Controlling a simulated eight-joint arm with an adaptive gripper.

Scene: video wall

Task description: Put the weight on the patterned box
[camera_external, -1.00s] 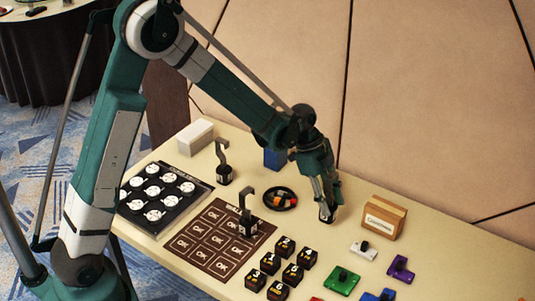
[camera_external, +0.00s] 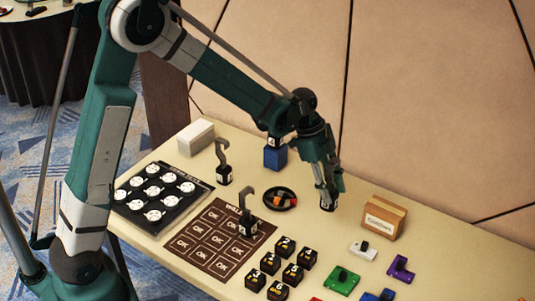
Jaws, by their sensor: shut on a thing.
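My gripper (camera_external: 328,195) points down over the table's right half, left of the tan box. It is shut on a small dark weight (camera_external: 329,207) with a pale mark, mostly hidden by the fingers. A blue box (camera_external: 275,158) stands behind my gripper, with a small dark labelled piece (camera_external: 274,142) on top. The tan box (camera_external: 384,219) has a white label. No pattern is clear on either box.
A round dark dish (camera_external: 281,198) with small coloured pieces lies left of my gripper. Several black numbered cubes (camera_external: 281,268) and coloured blocks (camera_external: 343,280) fill the front. A black tray (camera_external: 162,196) of white discs and a white block (camera_external: 195,135) are on the left.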

